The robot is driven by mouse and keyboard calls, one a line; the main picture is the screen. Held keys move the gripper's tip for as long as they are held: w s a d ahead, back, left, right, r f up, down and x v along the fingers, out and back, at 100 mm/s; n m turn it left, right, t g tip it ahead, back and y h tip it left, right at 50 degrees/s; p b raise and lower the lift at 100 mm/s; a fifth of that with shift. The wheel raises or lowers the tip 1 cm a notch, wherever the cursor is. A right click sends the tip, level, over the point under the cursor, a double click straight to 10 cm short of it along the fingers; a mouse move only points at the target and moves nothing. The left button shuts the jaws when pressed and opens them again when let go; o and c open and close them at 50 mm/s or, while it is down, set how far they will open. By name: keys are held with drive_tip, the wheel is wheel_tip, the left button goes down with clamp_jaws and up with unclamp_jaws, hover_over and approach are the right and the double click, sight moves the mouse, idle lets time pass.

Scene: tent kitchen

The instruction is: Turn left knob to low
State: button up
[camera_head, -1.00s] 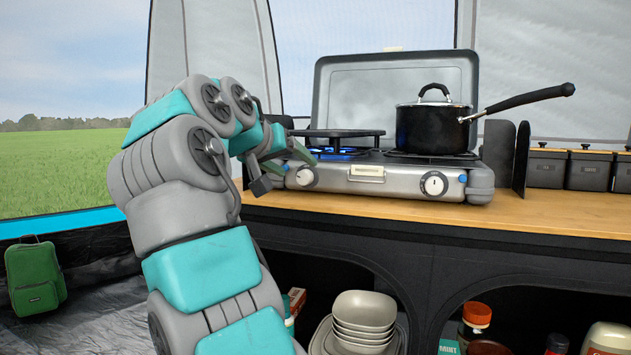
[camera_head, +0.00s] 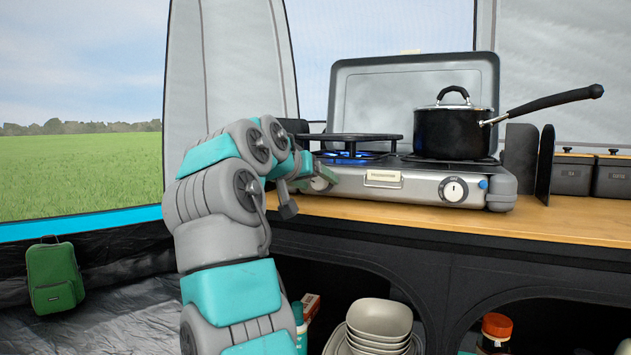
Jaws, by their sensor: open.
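The silver camping stove (camera_head: 410,188) stands on the wooden counter with its grey lid raised. The left knob (camera_head: 320,184) is on its front panel at the left end, partly covered by my gripper, so its setting cannot be read. The blue flame (camera_head: 352,154) burns at the left burner under a dark flat plate. The right knob (camera_head: 453,190) is white-faced and fully visible. My gripper (camera_head: 318,174) is open and empty, its green-tipped finger in front of the left knob's upper part. Whether it touches the knob cannot be told.
A black pot (camera_head: 455,133) sits on the right burner, its long handle pointing right. Dark grey canisters (camera_head: 573,174) stand to the right. Stacked bowls (camera_head: 378,322) sit on the shelf below. The counter strip (camera_head: 420,214) in front of the stove is bare.

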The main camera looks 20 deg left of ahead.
clamp_jaws()
idle(0.7)
